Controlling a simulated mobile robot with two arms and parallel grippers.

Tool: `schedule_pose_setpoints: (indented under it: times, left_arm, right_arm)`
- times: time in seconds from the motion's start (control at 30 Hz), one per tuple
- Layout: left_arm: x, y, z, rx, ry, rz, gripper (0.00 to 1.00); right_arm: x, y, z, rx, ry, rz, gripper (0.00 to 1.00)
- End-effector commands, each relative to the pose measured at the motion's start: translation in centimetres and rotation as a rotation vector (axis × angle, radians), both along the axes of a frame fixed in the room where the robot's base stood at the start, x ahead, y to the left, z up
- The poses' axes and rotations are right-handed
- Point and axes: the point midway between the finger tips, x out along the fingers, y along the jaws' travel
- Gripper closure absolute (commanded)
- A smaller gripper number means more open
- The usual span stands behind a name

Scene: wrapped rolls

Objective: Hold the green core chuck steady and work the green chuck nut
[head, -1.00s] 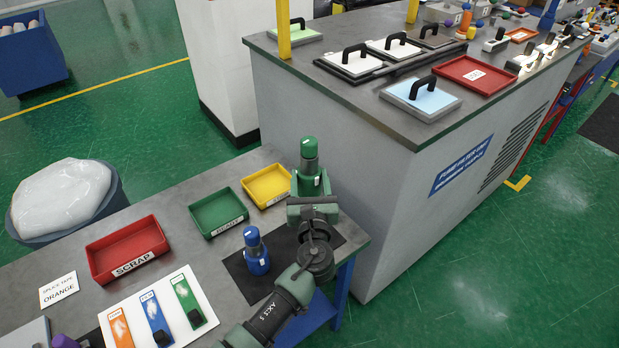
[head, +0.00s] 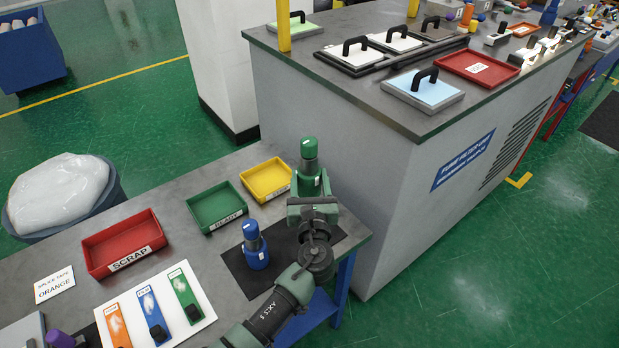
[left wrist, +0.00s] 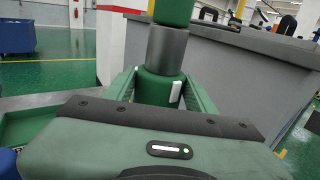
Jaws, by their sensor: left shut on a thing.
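The green core chuck (head: 309,180) stands upright at the right end of the near table, and its base also shows in the left wrist view (left wrist: 158,88). The green chuck nut (head: 309,148) sits on top of it, above a grey metal collar. My left gripper (head: 310,187) is shut on the lower green body of the chuck, with a finger on each side. In the left wrist view the fingers (left wrist: 160,92) flank the chuck body. The lower part of the chuck is hidden behind my gripper. My right gripper is not in view.
A blue chuck (head: 255,248) stands on the dark mat (head: 240,272), left of my arm. Red (head: 98,260), green (head: 203,223) and yellow (head: 253,190) trays line the table's back. A grey cabinet (head: 370,220) stands close behind the green chuck.

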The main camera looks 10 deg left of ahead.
Motion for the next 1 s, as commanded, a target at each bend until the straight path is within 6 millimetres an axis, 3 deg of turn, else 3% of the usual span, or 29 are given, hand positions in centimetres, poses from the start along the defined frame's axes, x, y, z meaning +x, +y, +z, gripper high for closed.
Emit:
schedule_pose_setpoints:
  times: [1.0]
  left_arm:
    - [0.1, 0.0, -2.7, 0.0, -0.005, -0.001, 1.0]
  right_arm:
    - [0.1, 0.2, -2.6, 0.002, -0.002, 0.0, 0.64]
